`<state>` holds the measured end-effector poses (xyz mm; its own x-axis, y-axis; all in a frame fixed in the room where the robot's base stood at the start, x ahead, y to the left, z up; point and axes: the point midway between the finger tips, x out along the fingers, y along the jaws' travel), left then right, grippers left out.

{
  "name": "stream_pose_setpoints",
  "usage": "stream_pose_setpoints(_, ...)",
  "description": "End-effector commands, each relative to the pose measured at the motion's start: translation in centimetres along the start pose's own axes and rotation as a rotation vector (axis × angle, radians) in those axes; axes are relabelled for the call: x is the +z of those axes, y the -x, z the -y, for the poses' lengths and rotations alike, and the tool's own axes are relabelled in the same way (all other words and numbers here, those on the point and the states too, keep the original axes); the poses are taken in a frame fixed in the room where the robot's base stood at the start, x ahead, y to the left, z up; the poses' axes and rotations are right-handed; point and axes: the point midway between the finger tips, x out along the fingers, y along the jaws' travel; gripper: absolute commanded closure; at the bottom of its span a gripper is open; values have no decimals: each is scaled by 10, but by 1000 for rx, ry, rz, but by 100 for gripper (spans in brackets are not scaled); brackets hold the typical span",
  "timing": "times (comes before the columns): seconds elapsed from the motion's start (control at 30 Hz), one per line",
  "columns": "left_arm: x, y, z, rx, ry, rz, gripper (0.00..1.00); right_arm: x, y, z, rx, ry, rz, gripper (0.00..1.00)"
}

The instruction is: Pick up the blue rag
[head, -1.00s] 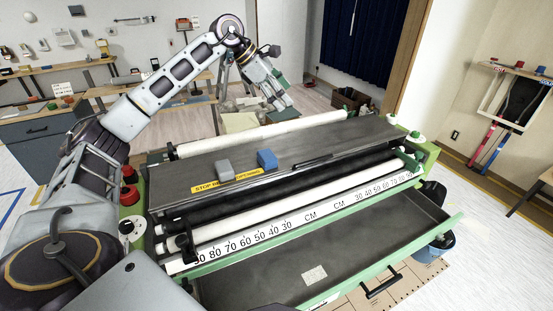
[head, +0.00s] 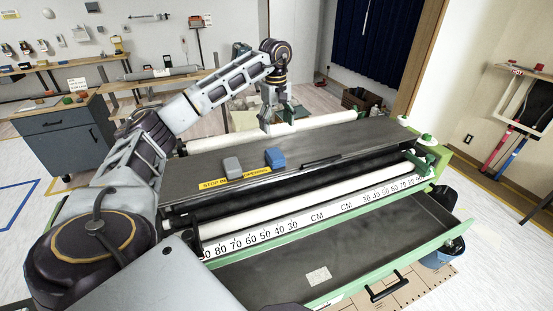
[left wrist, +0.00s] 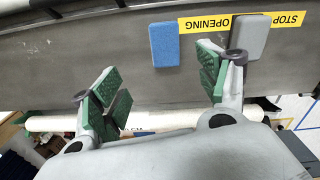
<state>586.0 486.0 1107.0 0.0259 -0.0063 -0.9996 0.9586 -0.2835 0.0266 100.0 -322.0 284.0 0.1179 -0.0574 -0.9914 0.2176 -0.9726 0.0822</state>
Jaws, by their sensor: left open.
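The blue rag (head: 275,157), a small blue block-like pad, lies on the grey top of the machine (head: 345,139), right of a similar grey pad (head: 232,167). In the left wrist view the blue rag (left wrist: 164,44) shows beyond the fingertips, roughly between them across the picture. My left gripper (head: 278,122) points down behind the blue rag, near the white roller at the machine's back. Its green-padded fingers (left wrist: 160,88) are apart with nothing between them. The gripper and rag do not touch. My right gripper is not in view.
The grey pad (left wrist: 249,37) sits close beside the blue rag, on the yellow warning strip (left wrist: 206,23). The white back roller (head: 325,121) runs along the machine's far edge. An open drawer-like tray (head: 375,244) is at the front. The top right of the rag is mostly clear.

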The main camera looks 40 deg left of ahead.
Motion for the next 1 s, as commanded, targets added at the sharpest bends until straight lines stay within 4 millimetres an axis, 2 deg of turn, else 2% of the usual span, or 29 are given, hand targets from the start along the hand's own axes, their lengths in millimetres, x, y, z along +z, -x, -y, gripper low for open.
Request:
stream_pose_setpoints(0.13, 0, 0, 6, -27, -117, 2, 25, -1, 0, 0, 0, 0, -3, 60)
stream_pose_setpoints(0.3, 0, 0, 6, -28, -183, 3, 25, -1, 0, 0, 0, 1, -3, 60)
stream_pose_setpoints(0.73, 0, -2, 6, -27, -192, 4, 25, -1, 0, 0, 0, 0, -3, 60)
stream_pose_setpoints(0.87, 0, -9, 6, -28, -191, 4, 25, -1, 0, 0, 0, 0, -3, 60)
stream_pose_setpoints(1.0, 0, -24, 7, -29, -190, 4, 25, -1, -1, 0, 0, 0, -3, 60)
